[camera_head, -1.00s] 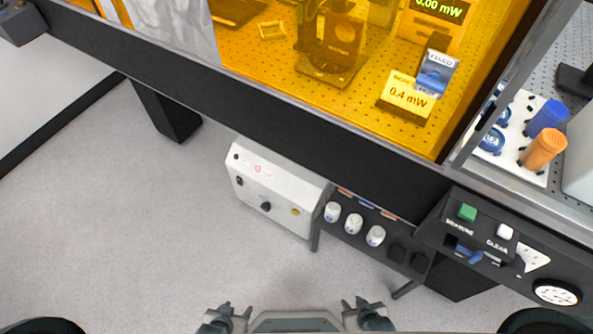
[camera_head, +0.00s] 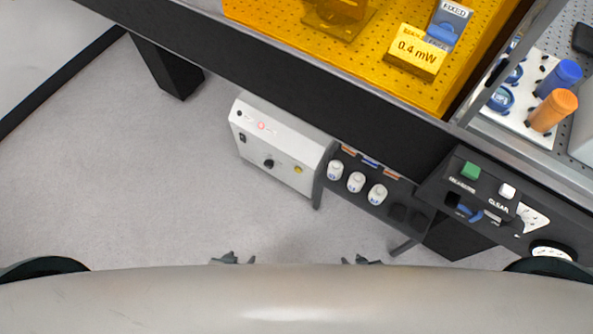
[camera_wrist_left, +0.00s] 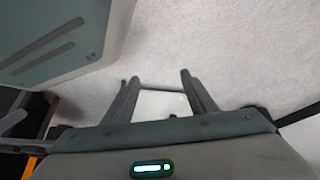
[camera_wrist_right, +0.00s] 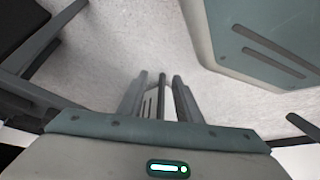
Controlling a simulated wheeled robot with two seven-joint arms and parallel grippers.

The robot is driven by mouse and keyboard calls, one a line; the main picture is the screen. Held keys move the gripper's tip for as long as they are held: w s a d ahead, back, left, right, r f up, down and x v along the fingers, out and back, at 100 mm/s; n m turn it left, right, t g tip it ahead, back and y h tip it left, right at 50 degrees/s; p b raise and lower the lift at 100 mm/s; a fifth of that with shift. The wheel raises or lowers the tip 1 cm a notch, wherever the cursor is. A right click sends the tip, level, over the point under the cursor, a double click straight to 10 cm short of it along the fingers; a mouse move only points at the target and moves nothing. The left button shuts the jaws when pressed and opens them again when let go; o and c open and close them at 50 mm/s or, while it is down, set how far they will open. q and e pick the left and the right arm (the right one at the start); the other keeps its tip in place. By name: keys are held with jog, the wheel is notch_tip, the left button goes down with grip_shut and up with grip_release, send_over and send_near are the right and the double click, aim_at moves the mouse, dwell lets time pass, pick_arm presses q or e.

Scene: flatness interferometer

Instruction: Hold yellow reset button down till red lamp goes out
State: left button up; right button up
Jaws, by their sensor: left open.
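The yellow reset button (camera_head: 298,169) is on the front panel of a white box (camera_head: 245,158) standing under the bench. The red lamp (camera_head: 262,126) on its upper left looks lit. My left gripper (camera_head: 232,258) and right gripper (camera_head: 362,260) are well short of the box in the head view, mostly hidden behind my own body. In the left wrist view my left gripper (camera_wrist_left: 156,80) is open over pale floor, with a white shape between its fingers. In the right wrist view my right gripper (camera_wrist_right: 160,76) has its fingers close together; its opening is unclear.
A black knob (camera_head: 268,163) sits left of the button. A dark rack with white-capped bottles (camera_head: 356,182) adjoins the box's right side. A panel with a green button (camera_head: 470,171) is further right. The bench's dark edge (camera_head: 330,105) overhangs the box. The floor in front is clear.

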jog(key=c, duration=0.7)
jog(key=shift+w, duration=0.1)
grip_shut()
pick_arm(q)
jog(key=shift+w+r, duration=0.15)
jog(key=shift+w, duration=0.25)
pick_arm(e)
jog(key=shift+w+r, duration=0.15)
jog(key=shift+w, duration=0.15)
pick_arm(q)
jog(key=shift+s, duration=0.1)
pick_arm(e)
jog(key=shift+s, duration=0.1)
pick_arm(q)
jog(key=shift+s+f, duration=0.2)
jog(key=shift+s, duration=0.3)
jog(key=shift+s+f, duration=0.2)
jog(key=shift+s, duration=0.25)
pick_arm(e)
jog(key=shift+s, duration=0.3)
